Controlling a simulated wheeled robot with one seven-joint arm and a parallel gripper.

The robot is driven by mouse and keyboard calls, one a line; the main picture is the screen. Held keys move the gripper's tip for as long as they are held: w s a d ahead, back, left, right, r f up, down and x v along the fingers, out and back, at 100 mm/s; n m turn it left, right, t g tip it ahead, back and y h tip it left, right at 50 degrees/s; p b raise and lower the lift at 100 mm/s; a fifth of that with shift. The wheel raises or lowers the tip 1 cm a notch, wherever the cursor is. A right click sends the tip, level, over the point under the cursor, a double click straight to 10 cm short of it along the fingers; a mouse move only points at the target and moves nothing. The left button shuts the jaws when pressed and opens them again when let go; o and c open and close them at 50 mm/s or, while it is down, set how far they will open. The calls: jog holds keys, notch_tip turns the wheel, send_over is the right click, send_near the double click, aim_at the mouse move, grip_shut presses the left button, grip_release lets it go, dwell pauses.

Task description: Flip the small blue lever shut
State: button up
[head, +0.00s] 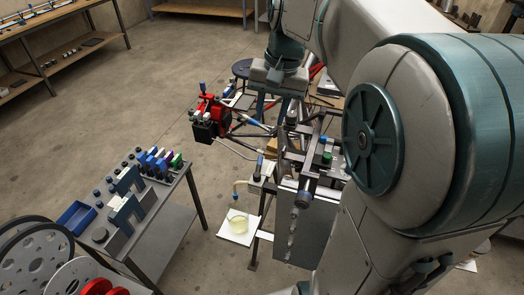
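Several small blue parts show around the tube chassis. A blue handle (250,120) lies near the red tubes. A short blue upright piece (202,88) stands above the red and black unit. A slim blue piece (259,163) stands beside the grey metal box. I cannot tell which is the task's lever, or whether it is open or shut. My gripper (272,106) points down over the chassis, close to the blue handle. Its fingers are small and dark against the clutter. I cannot tell whether they are apart or touch anything. My arm hides the right side.
A red and black unit (207,117) sticks out left of the chassis. A grey metal box (302,232) stands in front. A beaker (238,222) of yellowish liquid sits on a white sheet. A grey table (172,222) with blue parts stands at left. Open floor lies behind it.

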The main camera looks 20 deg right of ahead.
aim_at(262, 157)
jog(key=f, duration=0.4)
jog(key=a+f, duration=0.1)
jog(key=f, duration=0.7)
jog(key=shift+w+a, duration=0.35)
grip_shut()
